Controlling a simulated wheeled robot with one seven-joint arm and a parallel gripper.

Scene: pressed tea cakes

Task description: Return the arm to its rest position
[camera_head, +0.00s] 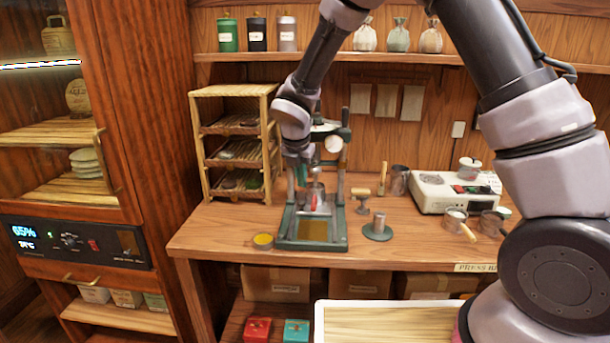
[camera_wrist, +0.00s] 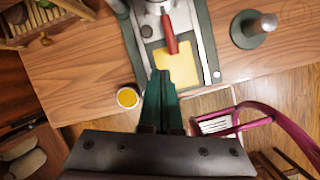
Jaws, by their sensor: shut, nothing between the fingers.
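My gripper (camera_head: 301,178) hangs at the end of my bent arm, in front of the green-framed press (camera_head: 340,242) on the wooden bench. In the wrist view its two green fingers (camera_wrist: 160,78) are together with nothing between them. They point toward the press base (camera_wrist: 205,50), which has a yellow plate (camera_wrist: 177,70) and a red handle (camera_wrist: 170,38) above it. From these views I cannot tell the exact gap between my fingertips and the press.
A bamboo rack (camera_head: 233,92) stands left of the press. A small yellow-filled dish (camera_head: 263,241) sits near the bench's front edge. Right of the press are a metal stand (camera_head: 378,229) and a white scale-like device (camera_head: 440,197). A shelf (camera_head: 400,57) with canisters and pouches runs above.

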